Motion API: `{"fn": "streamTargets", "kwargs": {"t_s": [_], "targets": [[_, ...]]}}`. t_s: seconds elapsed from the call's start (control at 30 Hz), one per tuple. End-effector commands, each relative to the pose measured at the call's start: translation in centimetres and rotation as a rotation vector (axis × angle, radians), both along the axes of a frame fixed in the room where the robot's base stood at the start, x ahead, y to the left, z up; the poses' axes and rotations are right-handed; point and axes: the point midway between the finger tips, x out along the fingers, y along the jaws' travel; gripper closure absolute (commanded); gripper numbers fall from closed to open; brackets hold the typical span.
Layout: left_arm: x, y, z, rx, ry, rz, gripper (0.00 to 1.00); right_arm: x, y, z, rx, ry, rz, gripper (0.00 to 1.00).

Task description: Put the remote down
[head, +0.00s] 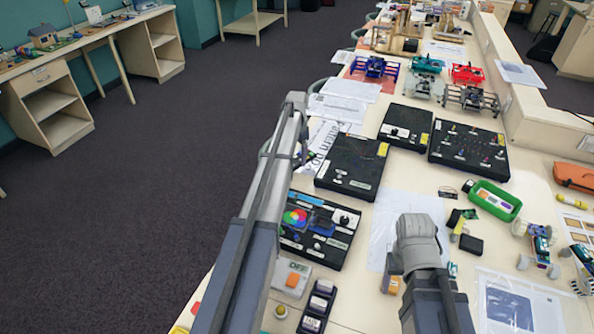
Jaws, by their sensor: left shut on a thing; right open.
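My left arm reaches from the bottom left over the near left edge of the long table. Its gripper (302,148) shows only as a narrow dark strip beside the arm's far end, above the table edge. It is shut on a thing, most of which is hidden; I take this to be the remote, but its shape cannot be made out. My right arm comes in from the bottom right of centre. Its gripper (394,264) is open, mostly hidden under the wrist, above the near middle of the table.
The long table (357,303) holds several black panel boxes (351,166), a green tray (495,201), an orange case (574,177) and small wheeled models. White paper (408,206) lies near my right wrist. Dark carpet (130,230) is open at left.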

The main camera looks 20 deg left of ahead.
Motion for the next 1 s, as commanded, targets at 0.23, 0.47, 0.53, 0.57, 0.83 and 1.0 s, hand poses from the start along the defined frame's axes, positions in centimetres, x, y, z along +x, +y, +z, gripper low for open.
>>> {"fn": "streamTargets", "kwargs": {"t_s": [0.23,0.47,0.53,0.57,0.83,1.0], "targets": [[0.0,0.0,-0.8,0.0,0.0,0.001,0.92,0.0,0.0,-0.8,0.0,0.0,0.0,0.34],[0.0,0.0,-3.6,0.0,0.0,0.001,0.92,0.0,0.0,-3.6,0.0,0.0,-0.001,0.34],[0.0,0.0,-4.1,0.0,0.0,0.001,0.92,0.0,0.0,-4.0,0.0,0.0,-0.001,0.34],[0.0,0.0,-4.1,0.0,0.0,0.001,0.92,0.0,0.0,-4.1,0.0,0.0,-0.001,0.34],[0.0,0.0,-3.8,0.0,0.0,0.001,0.92,0.0,0.0,-3.8,0.0,0.0,-0.001,0.34],[0.0,0.0,-4.1,0.0,0.0,0.001,0.23,0.0,0.0,-4.1,0.0,0.0,0.0,0.34]]}}
